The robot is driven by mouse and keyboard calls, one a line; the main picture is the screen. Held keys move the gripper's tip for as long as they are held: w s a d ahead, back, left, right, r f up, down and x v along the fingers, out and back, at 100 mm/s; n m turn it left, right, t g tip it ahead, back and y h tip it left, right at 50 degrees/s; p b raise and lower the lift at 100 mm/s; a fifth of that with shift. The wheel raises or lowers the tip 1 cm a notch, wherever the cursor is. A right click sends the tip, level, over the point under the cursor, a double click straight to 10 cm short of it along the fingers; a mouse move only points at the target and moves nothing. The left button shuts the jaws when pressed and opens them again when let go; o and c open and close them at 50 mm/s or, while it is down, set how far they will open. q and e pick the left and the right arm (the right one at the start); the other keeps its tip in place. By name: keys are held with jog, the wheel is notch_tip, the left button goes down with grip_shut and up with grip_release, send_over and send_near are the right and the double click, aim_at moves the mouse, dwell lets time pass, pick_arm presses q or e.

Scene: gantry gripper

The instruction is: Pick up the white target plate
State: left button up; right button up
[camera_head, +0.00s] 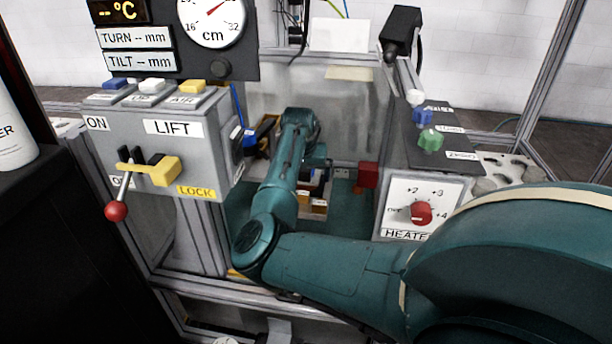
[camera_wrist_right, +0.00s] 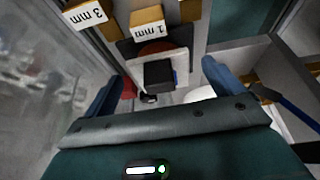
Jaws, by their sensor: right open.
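My right gripper (camera_wrist_right: 163,72) is open, its two blue fingers apart with nothing held between them. In the right wrist view, a pale square plate (camera_wrist_right: 178,62) lies beyond the fingertips, with a black block (camera_wrist_right: 159,75) in front of it. A white rounded piece (camera_wrist_right: 199,94) shows beside the right finger, partly hidden. I cannot tell for sure which of these is the white target plate. In the head view, my right arm reaches into the bay and its wrist (camera_head: 314,154) hides most of the gripper. My left gripper is not in view.
Wooden blocks marked 3 mm (camera_wrist_right: 86,15) and 1 mm (camera_wrist_right: 148,22) lie near the plate. The lift box (camera_head: 180,140) with its lever stands left of the bay, and the heater box (camera_head: 420,205) stands right. A red block (camera_head: 367,175) sits by the heater.

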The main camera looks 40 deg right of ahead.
jog(key=shift+c, duration=0.4)
jog(key=c, duration=1)
